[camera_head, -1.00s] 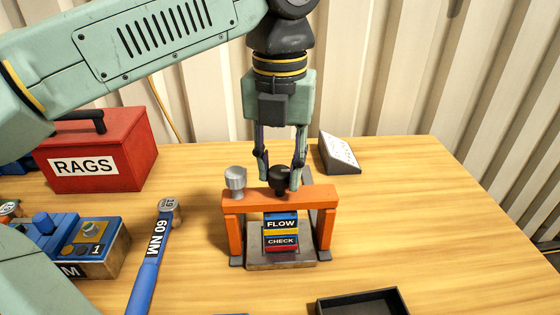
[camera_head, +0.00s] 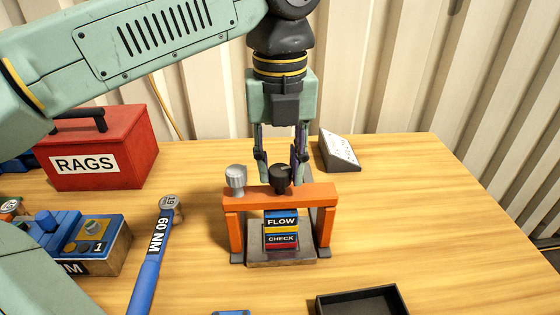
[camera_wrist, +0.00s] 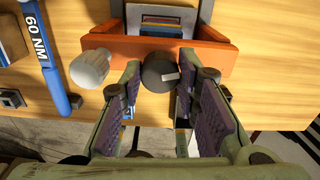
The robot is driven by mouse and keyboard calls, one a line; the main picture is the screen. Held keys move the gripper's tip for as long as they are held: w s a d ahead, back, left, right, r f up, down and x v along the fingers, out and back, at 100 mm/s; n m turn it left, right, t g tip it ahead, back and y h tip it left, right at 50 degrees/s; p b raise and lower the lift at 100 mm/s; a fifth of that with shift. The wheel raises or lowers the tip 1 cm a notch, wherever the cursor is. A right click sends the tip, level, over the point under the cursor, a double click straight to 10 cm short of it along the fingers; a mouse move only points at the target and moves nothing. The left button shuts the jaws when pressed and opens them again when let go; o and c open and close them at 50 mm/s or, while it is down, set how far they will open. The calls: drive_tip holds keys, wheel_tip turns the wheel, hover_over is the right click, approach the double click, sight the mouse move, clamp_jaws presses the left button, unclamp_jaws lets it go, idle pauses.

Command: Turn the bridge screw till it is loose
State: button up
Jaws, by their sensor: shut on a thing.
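An orange bridge (camera_head: 312,191) stands over a stack of labelled blocks, "FLOW" and "CHECK" (camera_head: 281,230), on a grey base. On its crossbar are a black knob screw (camera_head: 279,177) near the middle and a silver knob (camera_head: 236,180) at the left. My gripper (camera_head: 278,183) points down at the bar. Its fingers are closed on both sides of the black knob, which also shows in the wrist view (camera_wrist: 158,72) with a pale mark on its top. The screw's shank is hidden, so I cannot tell how loose it is.
A blue "60 NM" torque wrench (camera_head: 150,260) lies left of the bridge. A red "RAGS" box (camera_head: 105,155) and a blue-topped block (camera_head: 85,245) stand further left. A black tray (camera_head: 360,301) is at the front, a sloped panel (camera_head: 339,153) behind. The right side is clear.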

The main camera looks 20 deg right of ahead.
sight(280, 169)
drive_tip(key=o, duration=1.2)
drive_tip(key=shift+r, duration=0.1)
wheel_tip(280, 169, up, 7)
drive_tip(key=shift+r, duration=0.15)
